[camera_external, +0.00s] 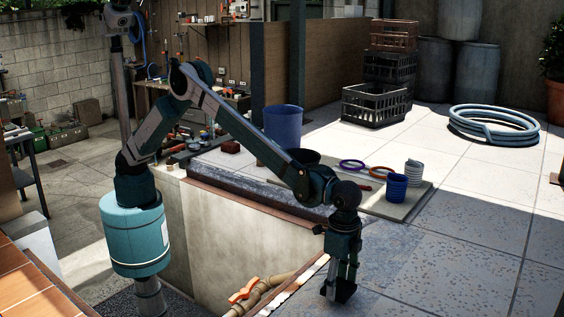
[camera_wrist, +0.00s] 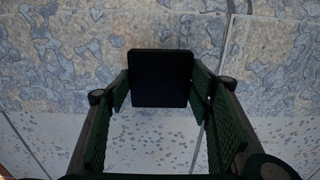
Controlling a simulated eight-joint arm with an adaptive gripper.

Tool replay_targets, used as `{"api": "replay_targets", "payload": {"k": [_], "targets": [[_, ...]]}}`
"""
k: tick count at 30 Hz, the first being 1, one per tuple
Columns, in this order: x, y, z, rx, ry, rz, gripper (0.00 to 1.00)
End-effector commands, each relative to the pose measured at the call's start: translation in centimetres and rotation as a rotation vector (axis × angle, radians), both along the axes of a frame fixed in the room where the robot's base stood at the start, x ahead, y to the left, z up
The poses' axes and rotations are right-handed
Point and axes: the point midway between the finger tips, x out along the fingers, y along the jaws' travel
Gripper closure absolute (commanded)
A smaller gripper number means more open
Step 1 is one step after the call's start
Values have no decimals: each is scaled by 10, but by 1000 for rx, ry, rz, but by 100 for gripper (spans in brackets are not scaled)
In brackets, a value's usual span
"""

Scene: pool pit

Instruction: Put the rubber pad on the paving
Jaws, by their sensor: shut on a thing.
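The rubber pad (camera_wrist: 160,78) is a black square block between my gripper's fingers in the wrist view. My gripper (camera_wrist: 160,88) is shut on it, with a finger pad at its left and right sides. In the external view my gripper (camera_external: 339,288) points down near the pit's right edge, and the dark pad is hard to tell from the fingers. The paving (camera_external: 440,265) is pale speckled slabs, partly in shade. It fills the background of the wrist view (camera_wrist: 60,60). I cannot tell whether the pad touches it.
The open pit, with a pipe and orange valve (camera_external: 243,291), lies left of my gripper. A blue bin (camera_external: 283,126), crates (camera_external: 376,103) and coiled hose (camera_external: 493,124) stand farther back. Right paving is clear.

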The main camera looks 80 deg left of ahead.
Motion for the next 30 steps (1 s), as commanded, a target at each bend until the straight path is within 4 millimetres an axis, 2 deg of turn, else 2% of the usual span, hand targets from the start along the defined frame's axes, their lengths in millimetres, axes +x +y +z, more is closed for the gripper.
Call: {"api": "replay_targets", "payload": {"k": [8,23,24,27,30], "targets": [[0,0,-26,0,0,0,64],[0,0,-32,0,0,0,64],[0,0,-32,0,0,0,43],[0,0,-31,0,0,0,34],[0,0,-31,0,0,0,34]]}}
